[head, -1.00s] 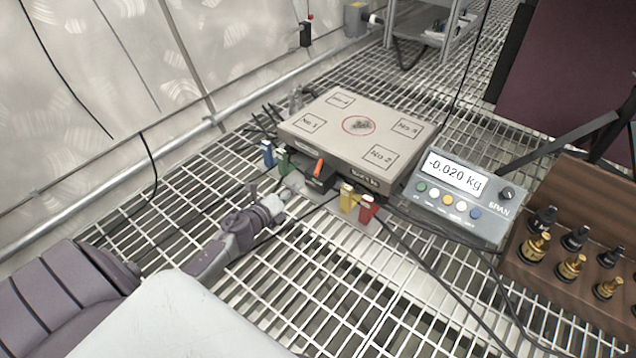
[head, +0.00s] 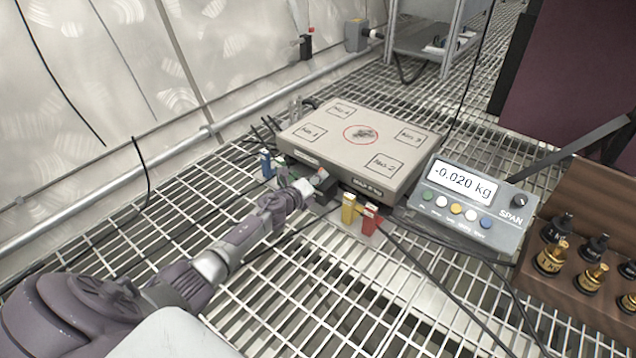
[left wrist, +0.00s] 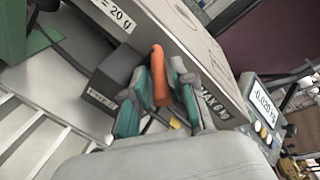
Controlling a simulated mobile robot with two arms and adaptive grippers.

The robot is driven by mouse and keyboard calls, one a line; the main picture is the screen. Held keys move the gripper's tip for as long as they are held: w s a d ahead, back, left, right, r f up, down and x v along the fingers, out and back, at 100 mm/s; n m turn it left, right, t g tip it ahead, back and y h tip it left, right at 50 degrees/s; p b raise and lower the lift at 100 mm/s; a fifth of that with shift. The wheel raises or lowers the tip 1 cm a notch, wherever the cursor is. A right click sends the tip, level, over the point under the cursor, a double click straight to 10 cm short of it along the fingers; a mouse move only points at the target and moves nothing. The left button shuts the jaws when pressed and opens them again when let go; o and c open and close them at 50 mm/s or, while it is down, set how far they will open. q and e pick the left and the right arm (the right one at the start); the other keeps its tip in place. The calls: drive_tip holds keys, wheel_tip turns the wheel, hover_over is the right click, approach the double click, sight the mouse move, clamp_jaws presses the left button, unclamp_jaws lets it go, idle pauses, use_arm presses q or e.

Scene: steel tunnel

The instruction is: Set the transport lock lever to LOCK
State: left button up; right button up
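The transport lock lever is an orange handle (left wrist: 160,76) on a dark block (left wrist: 113,78) at the front edge of the scale. In the head view the lever is mostly hidden behind my left gripper (head: 316,182), which is at the block. In the left wrist view my left gripper (left wrist: 158,98) has its teal-padded fingers on either side of the lever. They look partly open, with the lever between them; I cannot tell whether either finger touches it. The block's label is too small to read. My right gripper is in neither view.
The scale platform (head: 352,140) lies behind the lever. Blue (head: 266,163), yellow (head: 348,208) and red (head: 370,219) tabs stand near its front. An indicator (head: 470,200) reads -0.020 kg. A brown box of weights (head: 590,285) is at right. Cables cross the grating.

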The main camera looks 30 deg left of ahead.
use_arm(q)
clamp_jaws()
drive_tip(key=shift+d, duration=0.15)
drive_tip(key=shift+w+d+n+y+p, duration=0.1)
drive_tip(key=shift+d+n+y+p, duration=0.1)
drive_tip(key=shift+n+y, duration=0.5)
drive_tip(key=shift+w+d+n+y+p, duration=0.1)
drive_tip(key=shift+d+n+y, duration=0.1)
drive_tip(key=shift+n+y, duration=0.45)
drive_tip(key=shift+w+d+n+g+y+b, duration=0.2)
drive_tip(key=shift+n+g+y, duration=0.3)
drive_tip(key=shift+n+y, duration=0.55)
drive_tip(key=shift+w+d+n+g+y+b, duration=0.15)
drive_tip(key=shift+n+g+y, duration=0.35)
drive_tip(key=shift+y, duration=0.9)
